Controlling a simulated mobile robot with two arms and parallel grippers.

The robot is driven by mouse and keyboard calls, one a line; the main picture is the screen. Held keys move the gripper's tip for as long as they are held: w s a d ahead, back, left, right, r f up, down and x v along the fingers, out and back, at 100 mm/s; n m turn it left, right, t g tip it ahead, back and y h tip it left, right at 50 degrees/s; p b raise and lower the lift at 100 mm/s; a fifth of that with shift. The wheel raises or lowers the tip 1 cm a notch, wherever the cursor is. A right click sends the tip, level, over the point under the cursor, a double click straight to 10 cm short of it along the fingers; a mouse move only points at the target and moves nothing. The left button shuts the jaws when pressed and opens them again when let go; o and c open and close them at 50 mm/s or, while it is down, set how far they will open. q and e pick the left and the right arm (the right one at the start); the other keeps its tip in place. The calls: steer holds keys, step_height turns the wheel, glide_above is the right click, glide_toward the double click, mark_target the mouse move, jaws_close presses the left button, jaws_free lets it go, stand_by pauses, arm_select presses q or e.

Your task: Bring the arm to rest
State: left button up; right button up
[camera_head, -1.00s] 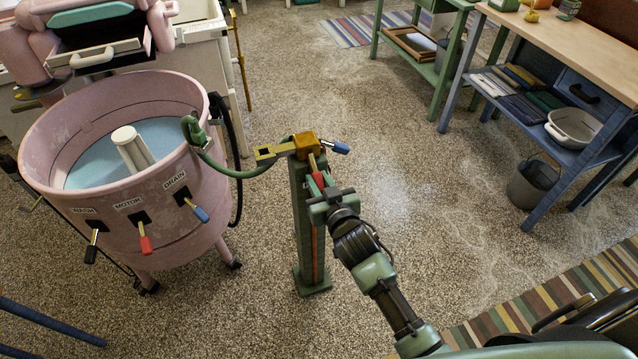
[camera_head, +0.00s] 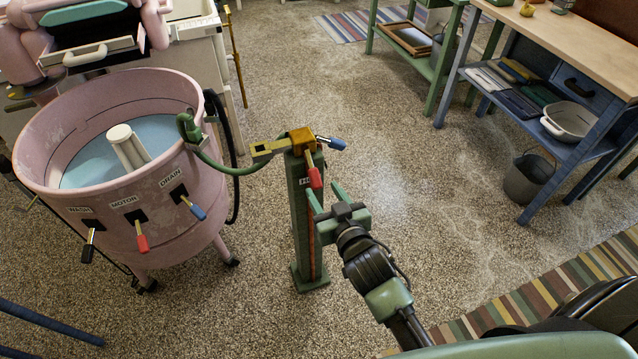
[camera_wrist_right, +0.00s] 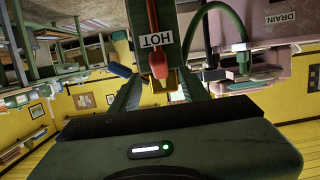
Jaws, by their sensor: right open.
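My right gripper (camera_head: 324,191) is open and empty, just in front of and below the red lever (camera_head: 315,177) of the tap post (camera_head: 308,225). The red lever hangs down from the brass valve block (camera_head: 302,138). In the right wrist view, which looks upside down, the red lever (camera_wrist_right: 154,28) shows beside a HOT label (camera_wrist_right: 150,40). There it appears between the two fingers of my gripper (camera_wrist_right: 160,85), with no visible grip on it. A blue lever (camera_head: 331,142) points right from the block. My left gripper is not in view.
A pink wringer washer (camera_head: 120,215) stands left, its green hose (camera_head: 235,174) running to the valve. A blue workbench (camera_head: 560,150) with a grey bucket (camera_head: 526,178) is at right. A striped rug (camera_head: 560,290) lies front right. The speckled floor between is clear.

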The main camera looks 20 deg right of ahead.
steer(key=shift+s+r, duration=0.1)
steer(key=shift+s, duration=0.35)
steer(key=s+f+n+g, duration=0.1)
steer(key=s+f+g, duration=0.5)
steer(key=f, duration=1.1)
steer(key=s+f+n+g, duration=0.1)
steer(key=s+f+g, duration=0.1)
steer(key=s+f, duration=1.05)
steer(key=s+d+f+g, duration=0.3)
steer(key=s+f, duration=0.6)
steer(key=s, duration=0.3)
steer(key=s+d+f+g+p, duration=0.1)
steer(key=s+d+f+g, duration=0.2)
steer(key=s+f, duration=0.6)
steer(key=s, duration=0.4)
steer(key=shift+h, duration=0.3)
steer(key=shift+d, duration=0.1)
